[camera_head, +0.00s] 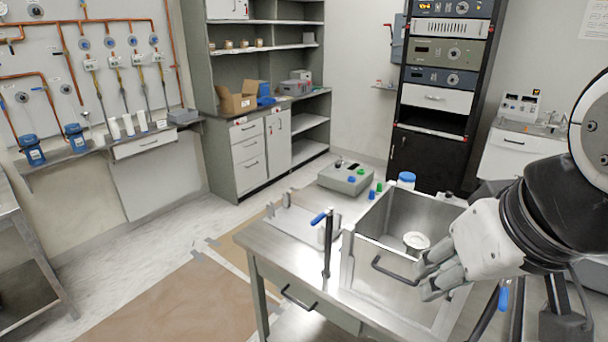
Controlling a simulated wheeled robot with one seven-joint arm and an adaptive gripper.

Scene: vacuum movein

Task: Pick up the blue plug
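A small blue plug (372,194) stands on the metal table, just right of a grey control box (345,178). A green plug (379,187) stands right beside it. My gripper (425,279) is at the right, in front of the metal basin and well to the front right of the blue plug. Its two fingers look parted, with nothing visible between them.
The open steel basin (369,268) with a black handle fills the table's right side, a round white-rimmed piece (416,241) inside. A black post with a blue lever (327,245) stands at the table's front. A blue-lidded white jar (406,180) is behind the basin.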

